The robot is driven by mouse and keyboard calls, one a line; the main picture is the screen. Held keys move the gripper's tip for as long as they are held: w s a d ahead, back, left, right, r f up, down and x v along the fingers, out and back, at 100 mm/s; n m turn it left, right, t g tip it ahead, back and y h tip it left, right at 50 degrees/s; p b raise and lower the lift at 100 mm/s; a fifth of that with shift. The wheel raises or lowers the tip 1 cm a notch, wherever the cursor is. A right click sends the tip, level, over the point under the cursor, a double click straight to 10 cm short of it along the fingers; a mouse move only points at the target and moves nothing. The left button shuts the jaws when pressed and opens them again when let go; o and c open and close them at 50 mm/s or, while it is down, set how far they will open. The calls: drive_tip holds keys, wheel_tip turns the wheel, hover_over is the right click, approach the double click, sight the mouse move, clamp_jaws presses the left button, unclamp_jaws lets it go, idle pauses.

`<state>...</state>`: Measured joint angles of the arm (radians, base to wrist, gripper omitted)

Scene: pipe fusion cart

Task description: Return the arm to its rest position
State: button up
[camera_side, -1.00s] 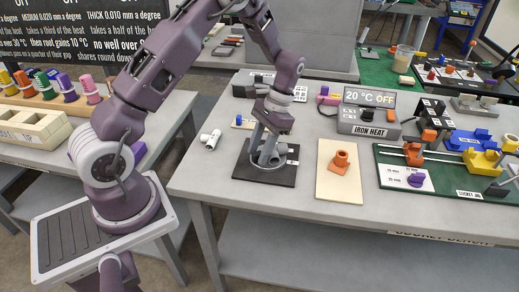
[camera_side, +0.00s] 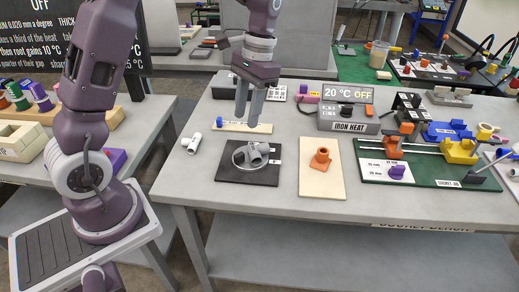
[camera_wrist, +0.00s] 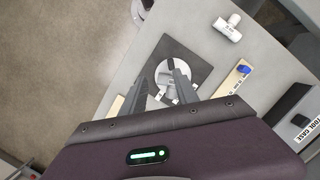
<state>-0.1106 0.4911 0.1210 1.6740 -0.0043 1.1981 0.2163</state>
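My gripper (camera_side: 247,120) hangs in the air above the black plate (camera_side: 232,176), with its two fingers pointing down. The fingers are apart with nothing between them, which also shows in the wrist view (camera_wrist: 161,62). A grey pipe fitting (camera_side: 254,157) sits in a round holder on the black plate, below my fingers and apart from them. In the wrist view the round holder (camera_wrist: 174,68) is partly hidden behind my fingers.
A white tee fitting (camera_side: 191,143) lies left of the plate. An orange fitting (camera_side: 321,158) stands on a cream board (camera_side: 320,188). The iron heat box (camera_side: 347,119) and a green board (camera_side: 430,182) are to the right. The bench front is clear.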

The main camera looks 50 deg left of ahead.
drive_tip(key=s+d+r+t, duration=0.3)
drive_tip(key=s+d+r, duration=0.1)
drive_tip(key=s+r, duration=0.4)
drive_tip(key=s+d+r+t, duration=0.1)
drive_tip(key=s+d+t, duration=0.1)
drive_tip(key=s, duration=0.4)
drive_tip(key=s+d+r+t, duration=0.1)
drive_tip(key=s+t, duration=0.2)
drive_tip(key=s, duration=0.3)
drive_tip(key=shift+s+d, duration=0.15)
drive_tip(key=shift+d, duration=0.25)
